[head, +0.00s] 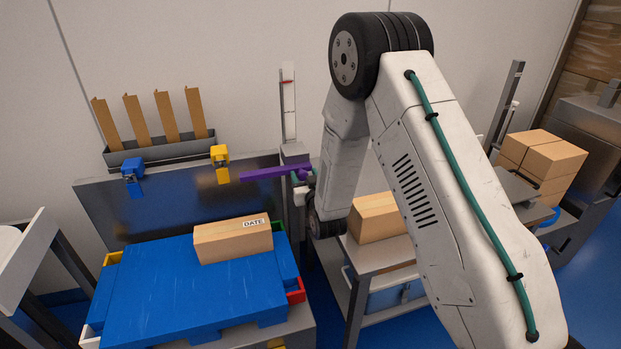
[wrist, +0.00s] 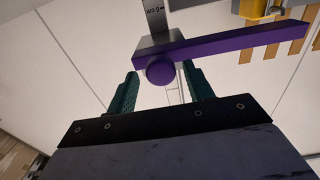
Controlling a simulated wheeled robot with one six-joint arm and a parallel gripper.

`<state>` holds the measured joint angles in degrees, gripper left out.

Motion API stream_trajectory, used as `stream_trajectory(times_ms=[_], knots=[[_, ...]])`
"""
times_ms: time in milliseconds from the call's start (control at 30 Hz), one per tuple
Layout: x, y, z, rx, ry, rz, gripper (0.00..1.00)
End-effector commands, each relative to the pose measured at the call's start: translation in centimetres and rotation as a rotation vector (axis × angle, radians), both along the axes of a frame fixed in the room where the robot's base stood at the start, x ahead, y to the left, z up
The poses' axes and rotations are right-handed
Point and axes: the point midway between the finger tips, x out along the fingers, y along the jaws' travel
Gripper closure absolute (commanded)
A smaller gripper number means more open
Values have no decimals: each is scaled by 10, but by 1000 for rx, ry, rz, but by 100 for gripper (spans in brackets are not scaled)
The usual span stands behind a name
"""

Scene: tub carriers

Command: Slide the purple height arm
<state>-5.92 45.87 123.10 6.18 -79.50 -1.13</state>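The purple height arm (head: 272,172) is a flat bar reaching left from an upright post (head: 289,115) with a scale, behind the blue platform. In the wrist view the purple bar (wrist: 240,42) runs to the upper right, with a round purple knob (wrist: 160,71) at its near end, below the metal post (wrist: 155,20). My gripper (wrist: 161,73) is open, its two dark green fingers apart on either side of the knob. I see gaps beside the knob, but cannot tell how deep it lies between the fingers. In the head view my arm mostly hides the gripper.
A carton marked DATE (head: 233,240) lies on the blue platform (head: 180,295), below the purple bar. A yellow block (head: 220,155) and a blue block (head: 132,172) sit on the metal back panel. More cartons (head: 378,217) stand on the right.

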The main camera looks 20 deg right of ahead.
Motion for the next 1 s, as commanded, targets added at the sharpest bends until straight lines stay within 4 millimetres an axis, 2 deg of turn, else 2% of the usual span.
stream_trajectory(times_ms=[267, 600, 700, 1000], knots=[[-7, 2, -2, -1, 6, 3, 48], [-61, 2, -2, -1, 5, 3, 48], [-72, 2, -2, 0, 4, 3, 48], [-79, 1, -1, 0, 2, 2, 48]])
